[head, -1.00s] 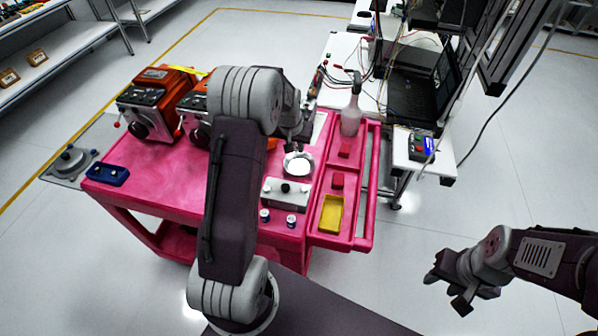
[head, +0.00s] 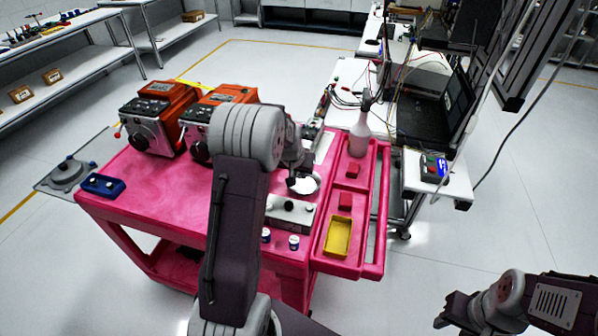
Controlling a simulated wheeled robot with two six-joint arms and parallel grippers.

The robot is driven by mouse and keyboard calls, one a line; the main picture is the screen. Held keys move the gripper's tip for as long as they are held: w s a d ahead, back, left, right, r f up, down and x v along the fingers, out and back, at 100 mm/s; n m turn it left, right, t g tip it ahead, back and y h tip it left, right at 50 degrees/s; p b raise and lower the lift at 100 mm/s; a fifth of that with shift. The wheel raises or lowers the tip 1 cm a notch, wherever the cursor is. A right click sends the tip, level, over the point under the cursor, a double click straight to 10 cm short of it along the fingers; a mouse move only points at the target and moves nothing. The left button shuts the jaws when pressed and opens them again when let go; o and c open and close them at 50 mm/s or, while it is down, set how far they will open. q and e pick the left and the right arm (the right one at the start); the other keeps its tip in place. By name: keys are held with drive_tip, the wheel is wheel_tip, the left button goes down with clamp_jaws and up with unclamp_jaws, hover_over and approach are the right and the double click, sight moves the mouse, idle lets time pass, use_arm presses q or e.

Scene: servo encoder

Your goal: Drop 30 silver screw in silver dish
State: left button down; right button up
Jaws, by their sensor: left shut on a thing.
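A round silver dish (head: 313,187) with a bright inside sits on the pink cart, just right of my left arm. My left gripper (head: 292,180) is at the dish's left edge in the picture, low over it, and partly covers it. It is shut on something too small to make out. I cannot tell whether the gripper touches the dish. No loose silver screw can be made out. My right gripper (head: 458,312) hangs over the floor at the lower right, away from the cart; its finger opening is unclear.
The pink cart (head: 165,205) also holds orange machines (head: 160,118), a blue block (head: 103,185), a grey box with knobs (head: 290,212), small blue-white caps (head: 294,242), a spray bottle (head: 359,135) and a yellow tray (head: 338,236).

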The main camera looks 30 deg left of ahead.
sight(297, 191)
use_arm(q)
drive_tip(key=shift+d+f, duration=0.15)
drive_tip(key=shift+f, duration=0.5)
drive_tip(key=c, duration=1.2)
unclamp_jaws()
drive_tip(key=shift+c, duration=0.2)
drive_tip(key=p+v, duration=0.3)
drive_tip(key=v, duration=0.3)
